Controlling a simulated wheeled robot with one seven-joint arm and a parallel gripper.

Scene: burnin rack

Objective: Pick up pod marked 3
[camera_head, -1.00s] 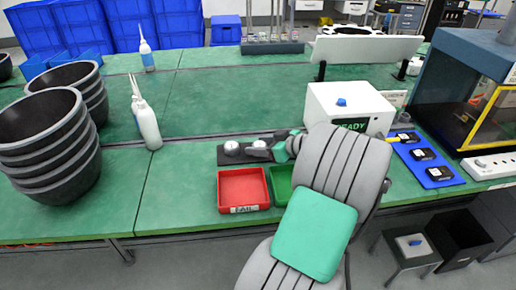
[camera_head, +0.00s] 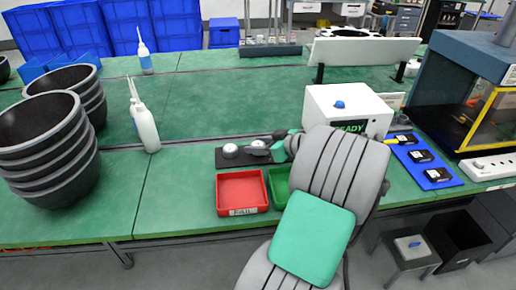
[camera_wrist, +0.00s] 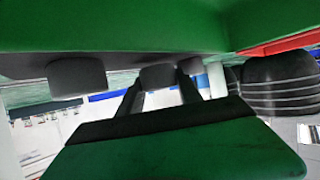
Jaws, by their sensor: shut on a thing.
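A black strip (camera_head: 235,163) lies on the green bench and bears round grey pods with pale tops. The left pod (camera_head: 230,150) stands clear; another pod (camera_head: 258,145) is at my gripper (camera_head: 263,150). In the wrist view, which is upside down, my gripper (camera_wrist: 160,88) has its two dark fingers on either side of the middle grey pod (camera_wrist: 157,74). It is shut on that pod, which still looks level with the strip. A separate grey pod (camera_wrist: 77,77) stands to one side. No number can be read on any pod.
A red tray (camera_head: 241,192) and a green tray (camera_head: 279,186) sit in front of the strip. A white box reading READY (camera_head: 340,105) stands to the right. A blue mat (camera_head: 447,183) holds black units. A white bottle (camera_head: 146,130) and stacked black bowls (camera_head: 45,150) are left.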

